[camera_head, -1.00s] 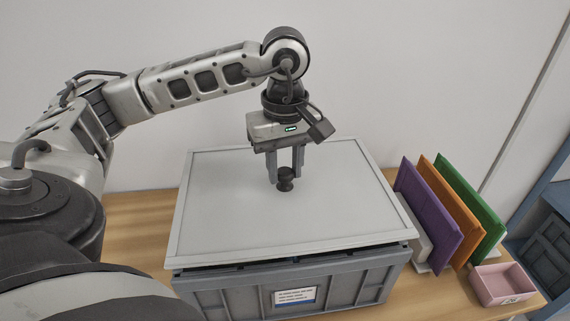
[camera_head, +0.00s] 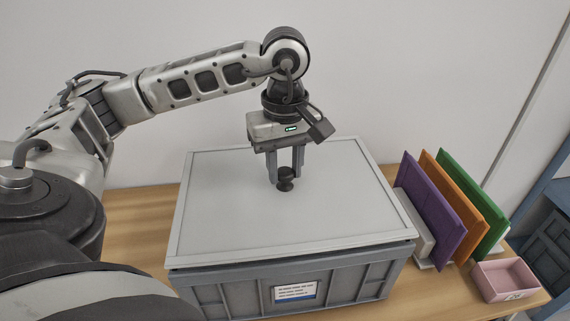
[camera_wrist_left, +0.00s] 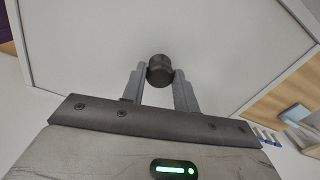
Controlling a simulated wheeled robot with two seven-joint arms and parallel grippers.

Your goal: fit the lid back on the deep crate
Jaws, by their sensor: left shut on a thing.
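The deep crate (camera_head: 345,283) is grey with a paper label on its front, and stands on the wooden table. The light grey lid (camera_head: 230,208) lies over its top, covering the opening. A thin dark line runs between the lid's front edge and the crate rim; I cannot tell if it is fully seated. A black knob (camera_head: 285,184) stands in the middle of the lid. My left gripper (camera_head: 285,175) points down and is shut on the knob. In the left wrist view the knob (camera_wrist_left: 160,70) sits between the two fingers. My right gripper is not in view.
To the right, purple (camera_head: 430,212), orange (camera_head: 462,205) and green (camera_head: 482,195) panels stand upright in a light rack. A pink open box (camera_head: 505,280) is in front of them. Bare wooden table (camera_head: 135,232) shows left of the crate. A wall is behind.

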